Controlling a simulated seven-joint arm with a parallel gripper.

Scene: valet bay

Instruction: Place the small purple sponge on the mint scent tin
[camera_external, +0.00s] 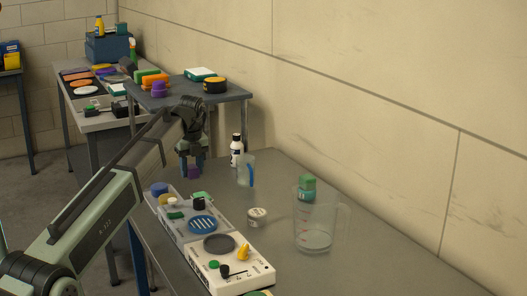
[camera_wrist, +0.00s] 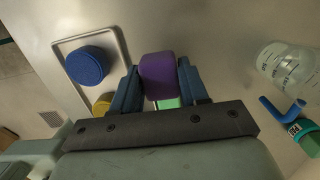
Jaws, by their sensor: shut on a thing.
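My gripper (camera_external: 192,168) is shut on the small purple sponge (camera_wrist: 158,75), which sits between the two blue fingers in the wrist view. In the external view the sponge (camera_external: 194,173) hangs at the fingertips, near the far end of the front table. A mint-green thing (camera_wrist: 168,103) shows just below the sponge in the wrist view, partly hidden by the sponge and gripper. I cannot tell for certain whether either is the mint scent tin.
A tray with a blue round piece (camera_wrist: 87,65) lies left of the gripper. Bare table lies between the tub and jug.

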